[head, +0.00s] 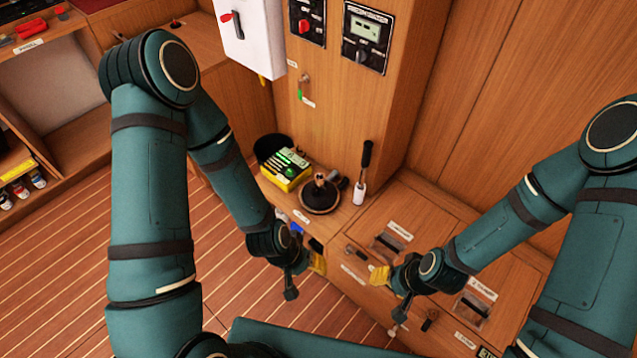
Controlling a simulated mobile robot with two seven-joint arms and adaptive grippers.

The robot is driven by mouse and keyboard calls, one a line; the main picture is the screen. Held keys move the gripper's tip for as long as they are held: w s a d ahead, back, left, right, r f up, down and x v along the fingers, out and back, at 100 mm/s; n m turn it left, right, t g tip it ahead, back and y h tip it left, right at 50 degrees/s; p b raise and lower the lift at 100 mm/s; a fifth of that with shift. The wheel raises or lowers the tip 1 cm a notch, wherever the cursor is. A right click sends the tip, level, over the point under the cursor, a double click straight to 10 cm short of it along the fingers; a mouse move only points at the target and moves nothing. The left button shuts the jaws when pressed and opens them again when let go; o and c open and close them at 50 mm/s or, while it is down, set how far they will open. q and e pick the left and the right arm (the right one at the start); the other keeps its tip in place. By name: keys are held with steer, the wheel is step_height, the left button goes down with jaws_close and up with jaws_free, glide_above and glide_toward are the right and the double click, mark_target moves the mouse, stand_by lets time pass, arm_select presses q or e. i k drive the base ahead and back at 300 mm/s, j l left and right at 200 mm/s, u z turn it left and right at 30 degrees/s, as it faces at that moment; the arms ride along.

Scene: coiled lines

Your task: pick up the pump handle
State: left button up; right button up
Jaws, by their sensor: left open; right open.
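What looks like the pump handle (366,158), a stick with a black grip and a pale lower end, stands nearly upright on the ledge against the wooden column. A round dark base with a brown fitting (320,192) sits just left of it. My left gripper (306,268) is open, with a yellow pad showing, in front of and below the ledge. My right gripper (388,289) is open over the front of the lower wooden top, below and right of the handle. Both grippers are apart from the handle, and neither visibly holds anything.
A yellow box with green items (287,174) and a black round bin (270,150) stand left on the ledge. Clear-covered slots (392,240) and small fittings dot the lower top. The column (335,110) with switch panels rises behind. Floorboards (60,270) are open at left.

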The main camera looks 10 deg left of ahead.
mark_target(368, 145)
steer(key=i+j, duration=0.25)
steer(key=j, duration=0.2)
steer(key=i+j, duration=0.3)
steer(key=j, duration=0.15)
steer(key=i+j, duration=0.25)
steer(key=j, duration=0.2)
steer(key=i+j+z, duration=0.1)
steer(key=z, duration=1.95)
steer(key=k+j, duration=0.05)
